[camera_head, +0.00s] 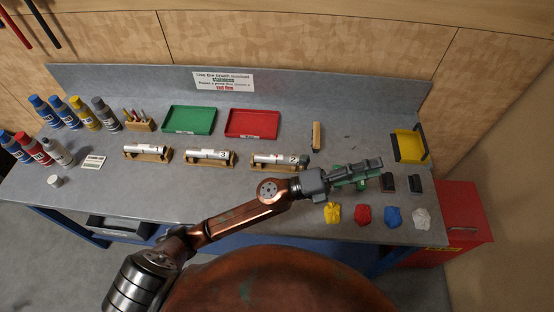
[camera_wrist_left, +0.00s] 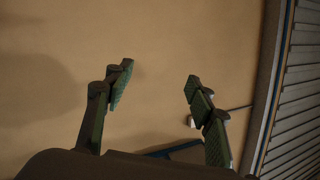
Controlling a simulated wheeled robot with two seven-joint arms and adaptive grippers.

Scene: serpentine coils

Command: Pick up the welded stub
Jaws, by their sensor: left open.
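Three short metal stubs lie in wooden cradles on the grey bench: the left stub (camera_head: 145,148), the middle stub (camera_head: 210,154) and the right stub (camera_head: 276,158). They carry small dark marks, too small to read surely, and I cannot tell which is the welded one. My left gripper (camera_head: 372,165) is over the bench's right part, to the right of the stubs. In the left wrist view its green-padded fingers (camera_wrist_left: 158,75) stand apart with nothing between them. No stub shows in that view. My right gripper is not in view.
A green tray (camera_head: 189,120) and a red tray (camera_head: 252,123) lie behind the stubs. Several bottles (camera_head: 80,112) stand at left. Coloured cloths (camera_head: 363,215) lie near the front right edge. A yellow bin (camera_head: 409,145) stands at right, with dark blocks (camera_head: 415,183) before it.

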